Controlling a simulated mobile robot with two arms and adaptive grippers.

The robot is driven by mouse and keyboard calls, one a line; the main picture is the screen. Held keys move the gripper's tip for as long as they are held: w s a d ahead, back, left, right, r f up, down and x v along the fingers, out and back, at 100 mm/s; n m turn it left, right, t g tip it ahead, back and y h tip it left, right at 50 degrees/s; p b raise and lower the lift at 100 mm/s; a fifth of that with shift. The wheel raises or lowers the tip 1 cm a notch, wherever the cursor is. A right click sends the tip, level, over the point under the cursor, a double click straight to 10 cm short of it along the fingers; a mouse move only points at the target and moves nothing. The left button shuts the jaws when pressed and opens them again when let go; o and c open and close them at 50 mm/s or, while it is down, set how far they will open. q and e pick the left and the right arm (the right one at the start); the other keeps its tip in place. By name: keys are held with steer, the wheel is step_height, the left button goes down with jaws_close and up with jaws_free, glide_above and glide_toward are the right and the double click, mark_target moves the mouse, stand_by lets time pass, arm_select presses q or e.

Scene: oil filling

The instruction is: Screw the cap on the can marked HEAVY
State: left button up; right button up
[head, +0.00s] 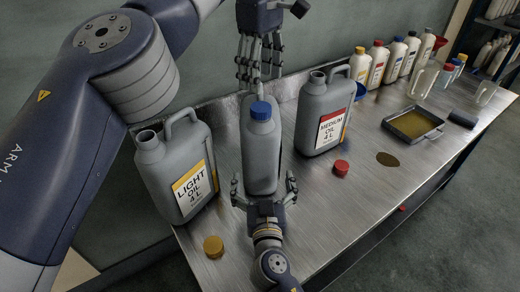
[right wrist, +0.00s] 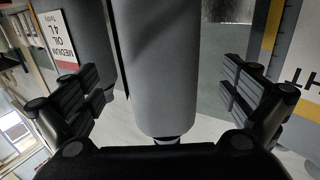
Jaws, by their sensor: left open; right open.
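The middle grey can (head: 261,155) stands upright with a blue cap (head: 261,110) on its top; whether the cap is tight, I cannot tell. No HEAVY label is readable in either view. My right gripper (head: 264,182) is open, with fingers on either side of this can. In the right wrist view the can's grey body (right wrist: 160,70) is between the open fingers, with gaps at both sides. My left gripper (head: 258,72) is open, fingers pointing down, above and behind the blue cap in the picture.
The LIGHT OIL can (head: 160,165) stands left and the MEDIUM OIL can (head: 312,110) right, both uncapped. A yellow cap (head: 213,246) and a red cap (head: 341,168) lie on the metal bench. Farther right are an oil tray (head: 437,132), a dark spill (head: 387,159) and several bottles.

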arm_select(q)
steer(key=shift+s, duration=0.1)
arm_select(e)
steer(key=w, duration=0.8)
steer(key=shift+a, duration=0.25)
